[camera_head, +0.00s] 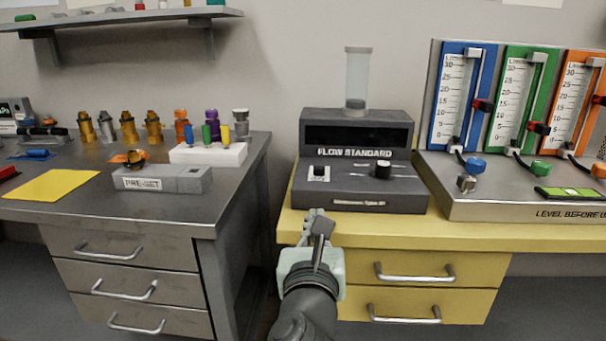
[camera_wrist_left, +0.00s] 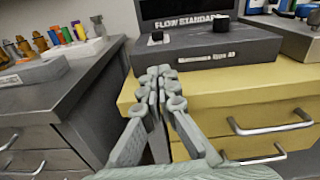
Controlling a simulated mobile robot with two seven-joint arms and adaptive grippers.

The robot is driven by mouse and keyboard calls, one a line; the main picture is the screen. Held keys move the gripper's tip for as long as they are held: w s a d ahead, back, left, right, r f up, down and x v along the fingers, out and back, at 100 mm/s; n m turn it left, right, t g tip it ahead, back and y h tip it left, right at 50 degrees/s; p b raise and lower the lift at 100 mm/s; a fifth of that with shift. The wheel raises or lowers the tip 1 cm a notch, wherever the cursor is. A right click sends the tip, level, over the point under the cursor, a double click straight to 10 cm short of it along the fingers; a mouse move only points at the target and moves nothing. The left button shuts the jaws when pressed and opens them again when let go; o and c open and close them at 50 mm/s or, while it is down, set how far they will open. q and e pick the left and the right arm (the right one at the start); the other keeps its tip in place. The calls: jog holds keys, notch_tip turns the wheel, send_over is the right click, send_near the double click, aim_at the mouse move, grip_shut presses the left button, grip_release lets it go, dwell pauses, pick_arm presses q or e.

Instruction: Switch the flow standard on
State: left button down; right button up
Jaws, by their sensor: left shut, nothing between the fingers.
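The flow standard (camera_head: 352,197) is a dark grey box with a black, blank display (camera_head: 357,134) and a clear cylinder (camera_head: 357,78) on top. Its sloped front has a small switch on a white plate (camera_head: 319,173) at the left and a black knob (camera_head: 382,169) to the right. The switch also shows in the left wrist view (camera_wrist_left: 156,38), too small to tell its position. My left gripper (camera_head: 317,216) is shut and empty, in front of and below the box's front left part, apart from the switch. In the left wrist view its fingertips (camera_wrist_left: 159,76) meet. My right gripper is not in view.
The flow standard stands on a yellow-topped cabinet (camera_head: 480,236) with drawers. A panel with blue, green and orange gauges (camera_head: 515,110) stands at the right. A grey bench (camera_head: 190,212) at the left holds fittings and a PRESET block (camera_head: 162,180). A gap separates bench and cabinet.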

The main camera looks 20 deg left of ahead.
pick_arm(q)
jog(key=shift+a+r+m, duration=0.15)
jog(key=shift+r+m, duration=0.35)
jog(key=shift+r, duration=0.3)
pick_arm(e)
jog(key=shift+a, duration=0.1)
pick_arm(q)
send_near(319, 171)
jog(key=x, duration=0.6)
jog(key=shift+w+a, duration=0.1)
jog(key=shift+w, duration=0.3)
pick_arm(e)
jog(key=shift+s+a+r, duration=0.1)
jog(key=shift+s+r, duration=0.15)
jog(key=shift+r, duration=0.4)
